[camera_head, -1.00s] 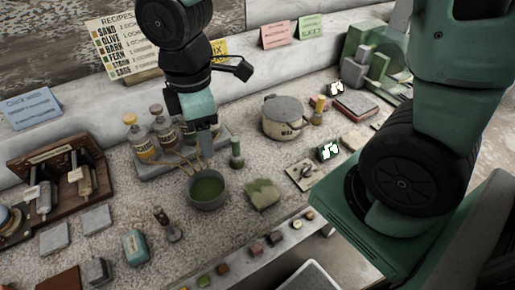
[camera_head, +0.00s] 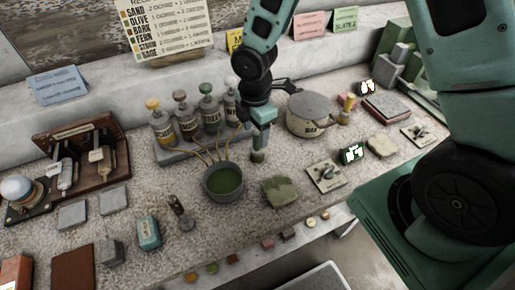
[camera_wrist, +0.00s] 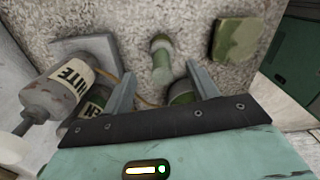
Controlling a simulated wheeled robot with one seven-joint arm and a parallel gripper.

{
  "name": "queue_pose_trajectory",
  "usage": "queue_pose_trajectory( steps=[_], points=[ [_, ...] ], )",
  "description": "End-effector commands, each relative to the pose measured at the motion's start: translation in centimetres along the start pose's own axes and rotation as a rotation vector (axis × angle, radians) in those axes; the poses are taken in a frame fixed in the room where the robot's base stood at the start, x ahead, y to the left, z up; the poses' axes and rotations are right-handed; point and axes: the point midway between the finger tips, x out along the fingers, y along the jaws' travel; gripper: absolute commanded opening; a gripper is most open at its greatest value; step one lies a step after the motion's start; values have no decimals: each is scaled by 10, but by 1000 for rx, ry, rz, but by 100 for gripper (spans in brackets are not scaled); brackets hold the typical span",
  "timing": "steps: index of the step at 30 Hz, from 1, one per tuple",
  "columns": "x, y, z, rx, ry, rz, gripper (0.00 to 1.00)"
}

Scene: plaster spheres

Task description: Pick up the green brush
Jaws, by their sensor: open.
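The green brush (camera_head: 258,156) stands on the speckled worktop, directly below my gripper (camera_head: 262,140) in the head view. Its upper part is hidden there by the gripper. In the wrist view the brush (camera_wrist: 161,62) shows between and past the two grey fingers of my gripper (camera_wrist: 160,88). The fingers are apart with a gap on either side of the brush, and I see no contact. A green round shape (camera_wrist: 182,92) is partly hidden behind the right finger.
A bowl of green paint (camera_head: 223,181) is left of the brush, with a green sponge-like block (camera_head: 281,191) in front. Bottles on a tray (camera_head: 172,155) stand behind left, and a lidded pot (camera_head: 312,112) is behind right. A stone plate (camera_head: 326,174) lies to the right.

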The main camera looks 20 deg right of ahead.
Motion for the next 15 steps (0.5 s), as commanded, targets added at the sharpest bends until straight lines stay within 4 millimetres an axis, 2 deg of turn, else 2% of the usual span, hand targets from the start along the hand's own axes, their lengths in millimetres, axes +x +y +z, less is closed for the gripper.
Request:
queue_pose_trajectory(
  steps=[7, 15],
  points=[
    [16, -1, 1, 0, -2, -2, 59],
    [52, -4, 4, 0, -1, -3, 59]
  ],
)
